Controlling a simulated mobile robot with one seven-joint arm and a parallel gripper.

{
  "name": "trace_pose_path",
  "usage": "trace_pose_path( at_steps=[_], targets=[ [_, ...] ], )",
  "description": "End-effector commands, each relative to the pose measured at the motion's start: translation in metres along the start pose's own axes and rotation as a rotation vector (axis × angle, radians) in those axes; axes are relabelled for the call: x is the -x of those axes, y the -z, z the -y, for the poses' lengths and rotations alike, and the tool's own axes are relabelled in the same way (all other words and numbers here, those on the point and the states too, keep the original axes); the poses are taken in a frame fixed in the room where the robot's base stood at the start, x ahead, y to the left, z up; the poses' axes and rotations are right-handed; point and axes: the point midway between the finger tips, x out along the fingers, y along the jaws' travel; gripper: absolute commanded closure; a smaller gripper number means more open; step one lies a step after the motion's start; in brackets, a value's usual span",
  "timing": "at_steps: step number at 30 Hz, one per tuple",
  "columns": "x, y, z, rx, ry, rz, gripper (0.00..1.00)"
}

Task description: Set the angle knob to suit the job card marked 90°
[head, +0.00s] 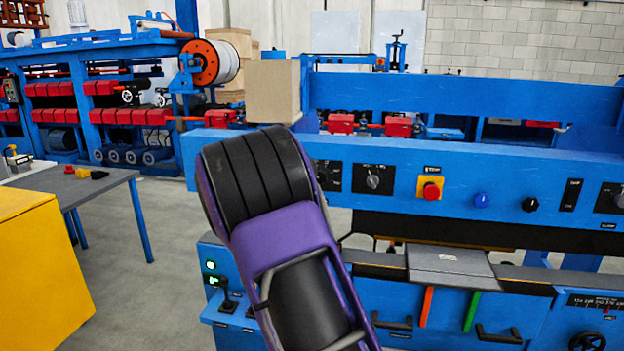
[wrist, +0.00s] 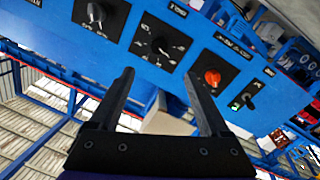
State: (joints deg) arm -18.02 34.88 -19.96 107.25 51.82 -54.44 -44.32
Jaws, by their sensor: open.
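My gripper (wrist: 163,82) is open and empty in the wrist view, its two dark fingers pointing at the blue control panel. Beyond and above the fingertips is a black knob on a dial plate (wrist: 158,46) with white marks around it. Another dark knob (wrist: 95,14) is at the upper left, and an orange-red knob (wrist: 212,78) is to the right. The labels are too small to read, so I cannot tell which is the angle knob. In the head view my purple arm hides the gripper and part of the panel. I cannot make out a job card marked 90°.
In the head view the panel bears a knob on a black plate (head: 373,181), a red stop button (head: 431,191), a blue knob (head: 481,200) and a black knob (head: 530,204). A grey plate (head: 450,264) lies below. A yellow cabinet (head: 40,270) and grey table (head: 85,185) stand left.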

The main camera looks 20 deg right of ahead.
Motion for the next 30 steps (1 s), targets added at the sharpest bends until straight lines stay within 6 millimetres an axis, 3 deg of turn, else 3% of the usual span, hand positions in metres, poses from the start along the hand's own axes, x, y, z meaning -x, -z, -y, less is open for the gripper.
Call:
trace_pose_path(
  at_steps=[18,24,30],
  targets=[
    [-0.126,0.002,-0.001,-0.003,-0.001,-0.001,0.19],
    [-0.152,0.002,-0.001,-0.004,-0.002,-0.002,0.19],
    [-0.162,0.002,-0.001,-0.003,0.000,-0.001,0.19]
  ],
)
